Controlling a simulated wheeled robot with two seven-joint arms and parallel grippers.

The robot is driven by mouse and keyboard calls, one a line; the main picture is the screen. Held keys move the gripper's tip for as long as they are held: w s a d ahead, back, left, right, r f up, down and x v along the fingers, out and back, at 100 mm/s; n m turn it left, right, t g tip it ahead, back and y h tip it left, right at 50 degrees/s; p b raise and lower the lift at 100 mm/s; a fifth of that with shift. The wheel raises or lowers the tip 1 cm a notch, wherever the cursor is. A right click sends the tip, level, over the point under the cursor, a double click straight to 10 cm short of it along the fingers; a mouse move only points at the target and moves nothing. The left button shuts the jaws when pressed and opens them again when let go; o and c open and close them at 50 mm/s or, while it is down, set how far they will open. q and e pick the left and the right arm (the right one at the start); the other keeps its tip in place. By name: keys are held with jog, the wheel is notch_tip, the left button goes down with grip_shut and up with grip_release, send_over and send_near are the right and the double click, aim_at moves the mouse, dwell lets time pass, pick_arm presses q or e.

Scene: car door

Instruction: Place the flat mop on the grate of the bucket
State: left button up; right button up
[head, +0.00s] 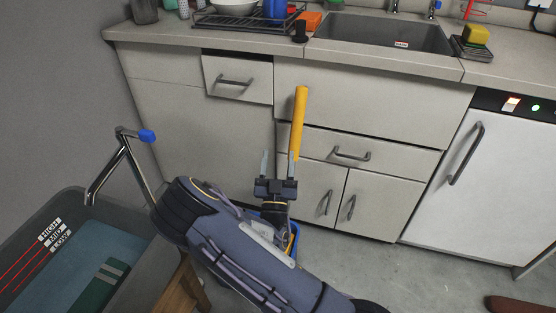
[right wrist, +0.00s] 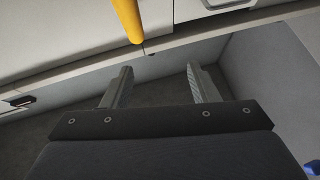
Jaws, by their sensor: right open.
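A yellow handle (head: 299,115), which looks like the mop's, stands nearly upright in front of the cabinets. Its end also shows at the top of the right wrist view (right wrist: 128,20). My right gripper (head: 278,154) is open, its fingers pointing toward the cabinets. In the right wrist view the space between its fingertips (right wrist: 159,66) is empty, and the handle is beyond them. A blue bucket (head: 292,248) is on the floor, mostly hidden behind my right arm, with a bit of yellow at it. I cannot make out its grate or the mop's head. My left gripper is not in view.
A grey tub (head: 60,203) with level marks and a metal pipe with a blue knob (head: 147,136) stand at the left. The counter (head: 240,49) with a sink (head: 385,33) runs along the back. A white appliance (head: 500,170) is at the right. Floor (head: 370,265) is clear right of my arm.

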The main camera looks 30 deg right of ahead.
jog(key=v, duration=1.1)
jog(key=shift+s+a, duration=0.2)
jog(key=shift+s, duration=0.1)
jog(key=shift+f, duration=0.1)
